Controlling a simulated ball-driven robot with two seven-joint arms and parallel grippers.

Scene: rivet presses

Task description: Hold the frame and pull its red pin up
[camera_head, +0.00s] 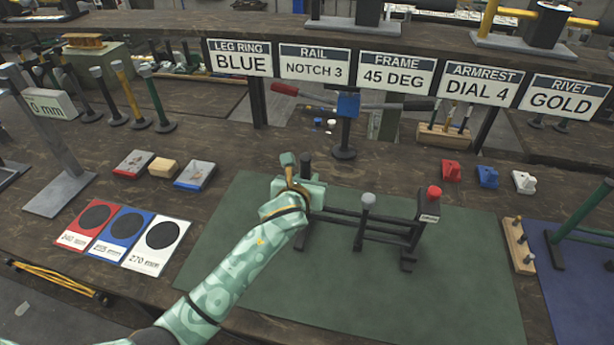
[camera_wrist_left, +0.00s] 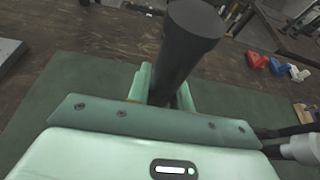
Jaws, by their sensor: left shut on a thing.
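The black frame (camera_head: 385,223) stands on the green mat (camera_head: 250,200) right of centre in the head view. The red pin (camera_head: 434,191) sits on top of the frame's right post, beside a small label. A grey-capped post (camera_head: 368,199) rises from the frame's middle. My left gripper (camera_head: 303,185) is at the frame's left end, shut on its black left post. In the left wrist view, the dark round post (camera_wrist_left: 188,45) stands up between my fingers (camera_wrist_left: 165,90). The fingers partly hide its lower part. My right gripper is not in view.
Signs, including the frame sign (camera_head: 396,73) reading 45 DEG, stand behind the mat. Red, blue and white small blocks (camera_head: 487,176) lie behind the mat at right. A wooden block with pegs (camera_head: 518,245) is at its right edge. The mat in front of the frame is clear.

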